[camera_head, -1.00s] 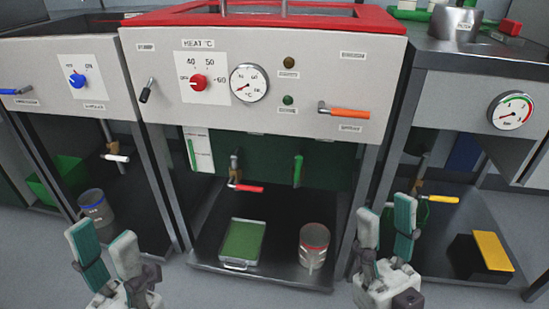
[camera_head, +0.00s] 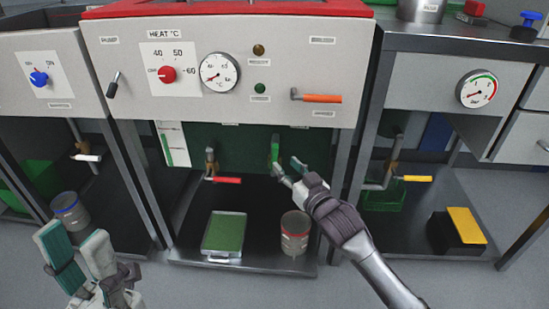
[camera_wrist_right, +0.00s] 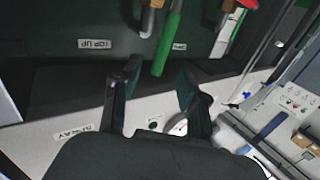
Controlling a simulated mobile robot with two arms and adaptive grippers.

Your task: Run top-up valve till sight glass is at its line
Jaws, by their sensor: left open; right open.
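The green valve lever (camera_head: 275,148) hangs nearly upright under the middle machine's panel. It also shows in the right wrist view (camera_wrist_right: 168,42), near a label reading TOP UP (camera_wrist_right: 95,44). My right gripper (camera_head: 287,172) is at the lever, its open fingers either side of the lever's line in the wrist view; I cannot tell if they touch it. A white plate with a green column (camera_head: 168,145), seemingly the sight glass, is at the left; its line is too small to read. My left gripper (camera_head: 76,245) is open and empty at lower left.
A red-handled valve (camera_head: 222,180) sits left of the green lever. A green tray (camera_head: 224,235) and a metal cup with a red band (camera_head: 295,232) stand on the shelf below. An orange handle (camera_head: 322,98) sticks out of the panel above.

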